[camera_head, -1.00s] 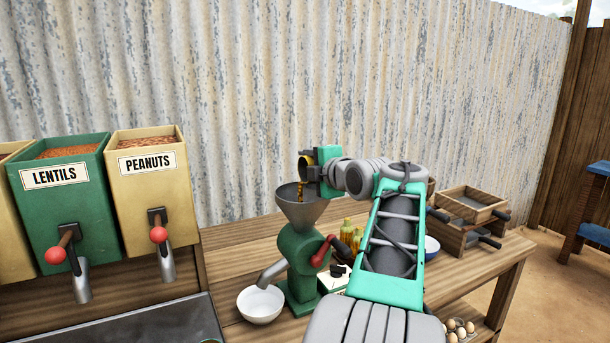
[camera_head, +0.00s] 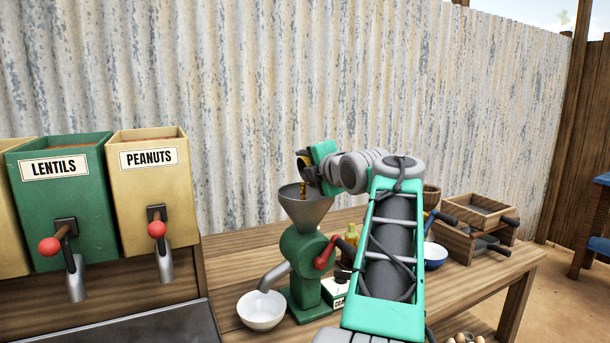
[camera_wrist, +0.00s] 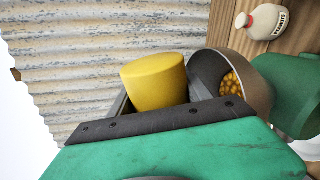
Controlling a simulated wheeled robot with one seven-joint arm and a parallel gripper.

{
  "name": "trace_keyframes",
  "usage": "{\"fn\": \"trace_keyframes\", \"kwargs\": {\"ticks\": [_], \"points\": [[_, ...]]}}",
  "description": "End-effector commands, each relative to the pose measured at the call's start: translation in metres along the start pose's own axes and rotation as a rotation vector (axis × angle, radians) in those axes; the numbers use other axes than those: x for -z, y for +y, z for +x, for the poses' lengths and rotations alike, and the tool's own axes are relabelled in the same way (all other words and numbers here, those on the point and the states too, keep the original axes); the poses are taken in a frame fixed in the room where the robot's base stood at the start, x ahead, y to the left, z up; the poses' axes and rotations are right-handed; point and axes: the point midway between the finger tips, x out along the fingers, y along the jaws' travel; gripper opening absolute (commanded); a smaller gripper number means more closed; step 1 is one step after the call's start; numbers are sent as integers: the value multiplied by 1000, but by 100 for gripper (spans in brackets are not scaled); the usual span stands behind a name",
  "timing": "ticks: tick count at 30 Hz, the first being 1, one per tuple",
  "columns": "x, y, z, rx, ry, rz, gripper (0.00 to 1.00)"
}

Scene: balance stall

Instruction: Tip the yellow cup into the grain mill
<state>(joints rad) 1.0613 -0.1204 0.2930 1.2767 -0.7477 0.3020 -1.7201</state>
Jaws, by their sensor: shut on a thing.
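The yellow cup (camera_wrist: 155,82) is held in my gripper (camera_head: 306,164), tipped over beside the hopper mouth of the green grain mill (camera_head: 303,262). In the head view the cup is mostly hidden, and orange-yellow grains fall from it into the grey hopper (camera_head: 304,212). The wrist view shows yellow grains (camera_wrist: 231,85) inside the hopper. The inside of the cup is hidden from both views.
A white bowl (camera_head: 261,311) stands under the mill's spout. Lentil (camera_head: 62,215) and peanut (camera_head: 150,195) dispensers stand on the left. A corrugated wall closes the back.

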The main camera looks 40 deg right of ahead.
Motion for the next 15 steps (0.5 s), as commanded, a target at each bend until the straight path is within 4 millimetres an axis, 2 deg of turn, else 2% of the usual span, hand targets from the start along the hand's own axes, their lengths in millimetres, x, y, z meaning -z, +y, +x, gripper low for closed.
{"fn": "trace_keyframes", "kwargs": {"ticks": [1, 15], "points": [[-3, -15, 4, 21, -8, -1, 12], [6, -7, 3, 17, -33, -135, 12]]}}
